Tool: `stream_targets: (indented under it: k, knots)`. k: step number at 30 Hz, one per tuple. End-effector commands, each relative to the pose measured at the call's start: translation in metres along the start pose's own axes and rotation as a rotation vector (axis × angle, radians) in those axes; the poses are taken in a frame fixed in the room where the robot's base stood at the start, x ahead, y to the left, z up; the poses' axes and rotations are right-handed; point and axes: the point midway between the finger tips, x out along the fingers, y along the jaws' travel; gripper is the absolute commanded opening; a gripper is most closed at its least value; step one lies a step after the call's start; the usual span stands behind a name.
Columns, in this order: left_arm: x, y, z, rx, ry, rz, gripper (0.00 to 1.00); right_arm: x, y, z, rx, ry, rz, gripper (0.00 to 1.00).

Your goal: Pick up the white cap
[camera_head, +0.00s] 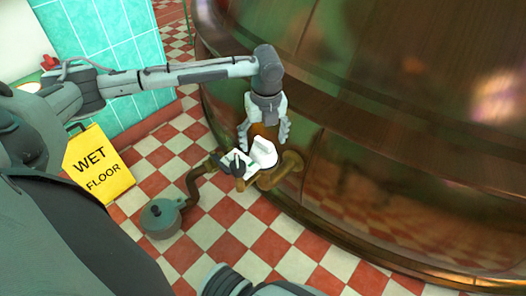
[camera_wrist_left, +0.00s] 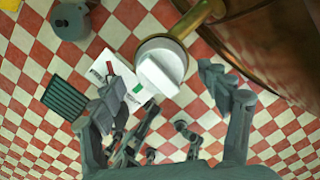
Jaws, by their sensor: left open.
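The white cap (camera_head: 264,152) sits on the upturned end of a brass pipe (camera_head: 285,170) beside the big copper kettle. It also shows in the left wrist view (camera_wrist_left: 160,76), over the round pipe mouth. My left gripper (camera_head: 264,136) is open and points down just above the cap. In the left wrist view its two fingers (camera_wrist_left: 163,82) are spread, one to each side of the cap, with gaps showing. Whether a finger touches the cap cannot be told.
The copper kettle (camera_head: 350,115) fills the right side, close to my left gripper. A grey-green round vessel (camera_head: 160,219) stands on the checkered floor, lower left. A yellow wet-floor sign (camera_head: 97,165) is at the left. White and dark items (camera_head: 232,164) lie close beside the cap.

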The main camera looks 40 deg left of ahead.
Motion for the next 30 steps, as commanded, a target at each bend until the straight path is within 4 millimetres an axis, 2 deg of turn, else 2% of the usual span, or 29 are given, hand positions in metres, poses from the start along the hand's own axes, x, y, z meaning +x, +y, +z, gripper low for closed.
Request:
stream_targets:
  k: [3, 6, 14, 23, 30]
  knots:
    - [0.022, 0.001, -0.003, 0.0, 0.003, 0.002, 0.76, -0.004, 0.001, 0.004, 0.002, -0.006, 0.005, 0.4]
    - [0.033, 0.001, -0.002, 0.0, 0.001, 0.002, 0.76, -0.011, 0.003, 0.005, 0.003, -0.003, 0.008, 0.4]
    - [0.036, 0.001, -0.002, 0.0, 0.001, 0.0, 0.75, -0.017, 0.005, 0.006, 0.002, -0.002, 0.012, 0.4]
    - [0.035, 0.001, -0.002, 0.0, 0.001, 0.0, 0.38, -0.014, 0.004, 0.006, 0.0, -0.005, 0.011, 0.4]
    - [0.034, 0.001, -0.001, -0.001, 0.0, -0.001, 0.37, -0.015, 0.003, 0.003, -0.002, 0.001, 0.009, 0.4]
